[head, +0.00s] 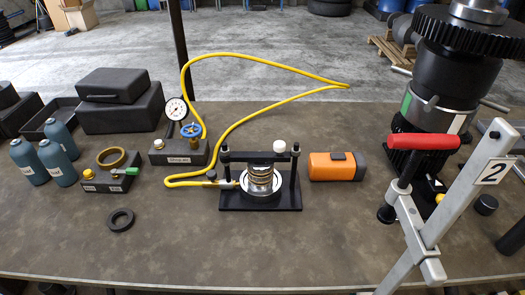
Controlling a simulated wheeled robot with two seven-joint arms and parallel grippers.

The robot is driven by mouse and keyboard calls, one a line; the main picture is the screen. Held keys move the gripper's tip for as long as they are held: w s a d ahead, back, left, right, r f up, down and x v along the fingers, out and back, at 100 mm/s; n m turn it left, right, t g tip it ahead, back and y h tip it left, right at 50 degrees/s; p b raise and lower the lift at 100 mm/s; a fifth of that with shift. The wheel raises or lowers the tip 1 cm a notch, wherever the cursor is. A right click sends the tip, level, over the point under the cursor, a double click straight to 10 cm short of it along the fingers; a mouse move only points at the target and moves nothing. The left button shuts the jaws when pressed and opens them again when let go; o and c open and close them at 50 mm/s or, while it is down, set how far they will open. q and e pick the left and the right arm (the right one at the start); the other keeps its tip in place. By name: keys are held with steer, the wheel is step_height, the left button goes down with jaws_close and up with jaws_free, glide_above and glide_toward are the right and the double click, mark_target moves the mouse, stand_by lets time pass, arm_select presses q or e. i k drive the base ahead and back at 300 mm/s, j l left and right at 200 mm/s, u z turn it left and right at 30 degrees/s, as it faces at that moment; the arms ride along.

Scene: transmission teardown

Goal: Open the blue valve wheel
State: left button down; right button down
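The blue valve wheel (191,130) sits on the dark shop air block (192,157), left of the middle of the table. A round white pressure gauge (176,109) stands on the same block, just left of the wheel. A yellow hose (232,132) runs from beside the wheel, loops up and to the right, and returns to the black press fixture (260,196). I cannot tell from this view whether the valve is open or closed. Neither of my grippers shows in the head view, and nothing touches the wheel.
An orange device (337,166) lies right of the fixture. A red-handled clamp (423,141) and a tall gear assembly (440,80) fill the right. The front table (170,245) is mostly clear.

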mark_target(191, 133)
steer(key=k+j, duration=0.1)
steer(key=k, duration=0.75)
steer(key=l+u, duration=0.05)
